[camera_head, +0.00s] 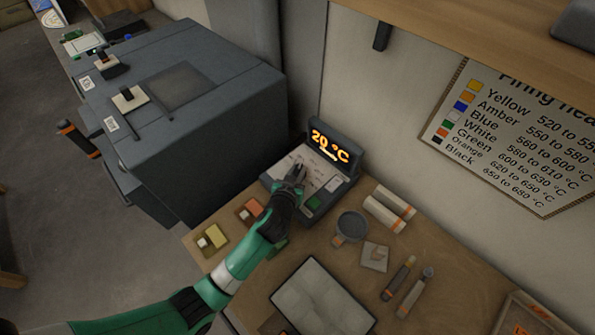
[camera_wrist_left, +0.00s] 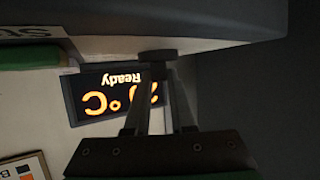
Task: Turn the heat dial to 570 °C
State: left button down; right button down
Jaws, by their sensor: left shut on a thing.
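The control box (camera_head: 330,190) stands at the back edge of the workbench. Its display (camera_head: 329,146) glows orange and reads 20 °C; it also shows upside down in the left wrist view (camera_wrist_left: 112,95), with "Ready" on it. My left gripper (camera_head: 297,170) reaches down onto the box's pale sloping panel. In the left wrist view its fingers are shut on a dark knob (camera_wrist_left: 157,56), which looks like the heat dial. The gripper hides the dial in the head view, so its pointer cannot be read. My right gripper is not in view.
A big grey kiln (camera_head: 200,125) stands left of the box. A grey cup (camera_head: 350,226), small colour blocks, tools and a white tray (camera_head: 320,298) lie on the workbench. A firing heat chart (camera_head: 515,135) hangs on the wall.

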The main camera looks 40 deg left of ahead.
pick_arm(q)
jog(key=c, duration=0.8)
grip_release()
jog(key=shift+o, duration=0.2)
jog(key=shift+s, duration=0.1)
jog(key=shift+s+d+r, duration=0.2)
jog(key=shift+s, duration=0.05)
jog(key=p+v, duration=0.2)
jog(key=v, duration=0.8)
jog(key=shift+s+p, duration=0.3)
jog(key=shift+p, duration=0.1)
jog(key=shift+d+r, duration=0.15)
jog(key=shift+d, duration=0.05)
